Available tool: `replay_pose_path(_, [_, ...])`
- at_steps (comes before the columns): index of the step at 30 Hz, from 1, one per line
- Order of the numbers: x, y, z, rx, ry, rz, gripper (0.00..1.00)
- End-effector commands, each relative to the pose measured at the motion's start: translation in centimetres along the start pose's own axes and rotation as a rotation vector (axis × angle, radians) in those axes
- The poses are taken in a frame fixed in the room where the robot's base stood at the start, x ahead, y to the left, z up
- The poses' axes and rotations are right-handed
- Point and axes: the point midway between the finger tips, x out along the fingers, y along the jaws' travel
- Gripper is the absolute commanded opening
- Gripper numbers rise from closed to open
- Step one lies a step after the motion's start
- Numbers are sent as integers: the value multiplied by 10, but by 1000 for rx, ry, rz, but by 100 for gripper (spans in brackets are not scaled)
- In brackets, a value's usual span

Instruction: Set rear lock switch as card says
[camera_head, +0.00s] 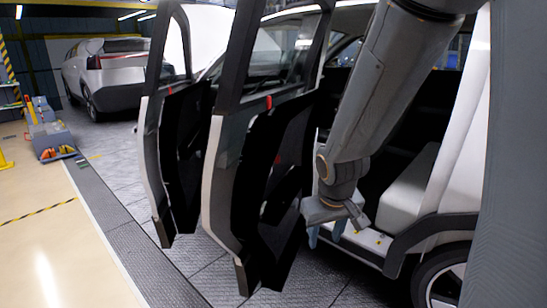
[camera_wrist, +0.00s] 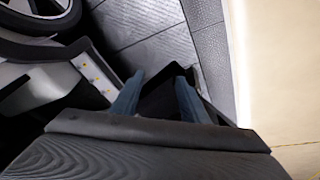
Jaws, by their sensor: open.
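My gripper (camera_head: 324,241) is open and empty, low in the rear door opening, between the open rear door and the car body. Its two blue fingers point down in the head view. In the wrist view my gripper (camera_wrist: 158,80) has its fingers apart, with a dark panel, probably the rear door, between and beyond them. The rear door (camera_head: 216,178) stands wide open, its dark inner side facing the opening. A small red mark (camera_head: 268,101) shows near its window line. I cannot make out the lock switch or its setting, and no card is readable.
The front door (camera_head: 149,165) is also open, left of the rear door. The sill (camera_head: 372,240) with yellow dots, a pale seat (camera_head: 411,188) and the rear wheel (camera_head: 445,290) lie right of my gripper. Tiled floor (camera_wrist: 155,45) is clear beyond the fingers.

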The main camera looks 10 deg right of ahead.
Motion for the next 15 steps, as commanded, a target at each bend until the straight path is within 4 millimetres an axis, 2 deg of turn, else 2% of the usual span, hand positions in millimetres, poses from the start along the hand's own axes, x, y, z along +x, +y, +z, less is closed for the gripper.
replay_pose_path(1, [6, 16, -36, -22, 88, 15, 41])
replay_pose_path(3, [12, 33, -89, -68, 234, 21, 41])
replay_pose_path(6, [15, 48, -157, -141, 435, -2, 41])
replay_pose_path(9, [13, 54, -211, -222, 624, -67, 41])
replay_pose_path(12, [7, 53, -248, -301, 794, -171, 41])
replay_pose_path(15, [-2, 47, -265, -378, 940, -312, 41])
